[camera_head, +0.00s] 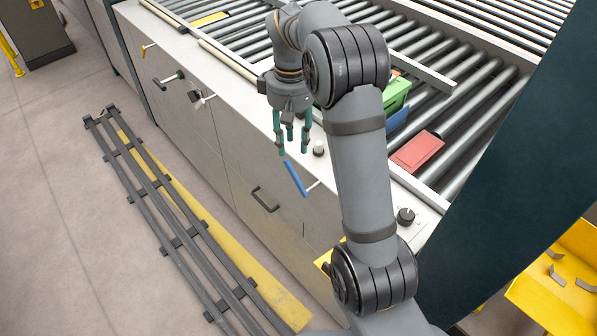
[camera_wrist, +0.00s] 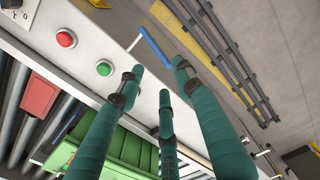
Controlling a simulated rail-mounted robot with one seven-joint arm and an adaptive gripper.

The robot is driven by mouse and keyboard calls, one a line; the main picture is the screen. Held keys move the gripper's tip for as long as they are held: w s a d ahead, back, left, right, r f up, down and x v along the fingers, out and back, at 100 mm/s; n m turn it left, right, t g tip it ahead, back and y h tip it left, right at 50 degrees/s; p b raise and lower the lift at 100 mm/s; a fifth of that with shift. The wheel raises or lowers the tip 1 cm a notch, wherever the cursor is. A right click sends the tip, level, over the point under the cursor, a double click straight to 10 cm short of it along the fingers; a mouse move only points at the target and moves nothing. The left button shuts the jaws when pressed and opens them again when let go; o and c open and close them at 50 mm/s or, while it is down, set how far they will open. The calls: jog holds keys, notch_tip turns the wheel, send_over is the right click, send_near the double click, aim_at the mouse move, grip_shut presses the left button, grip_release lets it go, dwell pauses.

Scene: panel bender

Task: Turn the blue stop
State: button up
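The blue stop (camera_head: 295,178) is a slim blue bar on the front of the grey cabinet, joined to it by a short pale rod at its lower right end. In the head view it slants down to the right. My gripper (camera_head: 293,146) hangs above it with its teal fingers pointing down. In the wrist view the blue stop (camera_wrist: 153,45) lies just beyond the fingertips of my gripper (camera_wrist: 160,76). The fingers are spread apart with nothing between them. They look apart from the bar, though one fingertip overlaps its end in that view.
A red button (camera_wrist: 66,38) and a green button (camera_wrist: 104,68) sit on the pale ledge. A green bin (camera_head: 397,95) and a red box (camera_head: 417,151) rest on the rollers. Dark rails (camera_head: 165,205) run along the floor.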

jog(key=shift+w+a+f+n, duration=0.1)
jog(key=shift+f+n, duration=0.1)
jog(key=shift+n, duration=0.1)
jog(key=shift+s+d+f, duration=0.2)
jog(key=shift+s+f, duration=0.05)
jog(key=shift+s, duration=0.05)
notch_tip(320, 180, down, 9)
jog(key=shift+f, duration=0.1)
jog(key=shift+c, duration=0.5)
jog(key=c, duration=0.7)
grip_shut()
